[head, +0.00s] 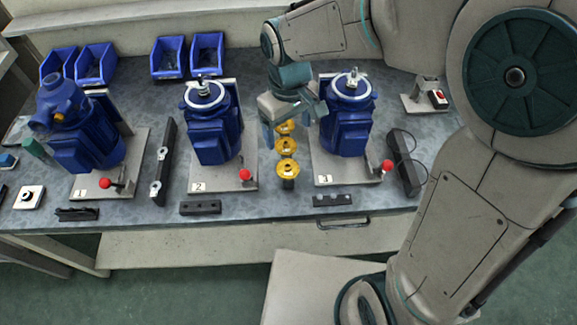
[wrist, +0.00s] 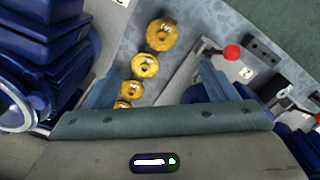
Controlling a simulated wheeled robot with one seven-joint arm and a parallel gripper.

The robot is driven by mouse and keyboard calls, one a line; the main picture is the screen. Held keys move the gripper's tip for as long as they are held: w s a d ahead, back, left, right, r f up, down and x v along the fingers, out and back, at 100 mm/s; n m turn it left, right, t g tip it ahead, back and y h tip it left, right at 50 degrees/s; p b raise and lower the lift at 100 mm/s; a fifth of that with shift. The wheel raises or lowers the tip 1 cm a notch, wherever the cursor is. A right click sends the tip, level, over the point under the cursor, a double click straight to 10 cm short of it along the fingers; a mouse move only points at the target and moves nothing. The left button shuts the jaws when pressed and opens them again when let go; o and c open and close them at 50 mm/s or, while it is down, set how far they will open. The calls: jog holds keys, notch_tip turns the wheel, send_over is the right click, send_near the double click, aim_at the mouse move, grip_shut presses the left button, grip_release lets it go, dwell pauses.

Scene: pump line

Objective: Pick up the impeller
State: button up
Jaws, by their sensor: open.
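Several gold impellers stand in a row between pumps 2 and 3. In the head view, the front impeller (head: 288,168) sits on a dark support, with a middle impeller (head: 286,146) and a back impeller (head: 285,128) behind it. The wrist view shows the row too, with the largest-looking impeller (wrist: 161,34) at the top and smaller-looking ones (wrist: 145,65) below it, partly cut off by my gripper body. My gripper (head: 294,122) is open and empty over the back of the row. In the wrist view its fingers (wrist: 158,82) are spread to either side of the row's near part.
Pump 2 (head: 212,130) stands left of the row and pump 3 (head: 346,125) close on the right. Pump 1 (head: 85,130) is further left. Red-knobbed levers (head: 246,175) stick up at the plates' front corners. Blue bins (head: 170,57) stand at the back.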

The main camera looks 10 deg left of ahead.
send_over(287, 165)
jog(key=f, duration=0.7)
jog(key=shift+d+f+b, duration=0.2)
jog(key=shift+f+b, duration=0.15)
jog(key=shift+f, duration=0.05)
notch_tip(287, 165, down, 5)
jog(key=shift+a+f, duration=0.1)
jog(key=shift+a, duration=0.05)
jog(key=c, duration=1.1)
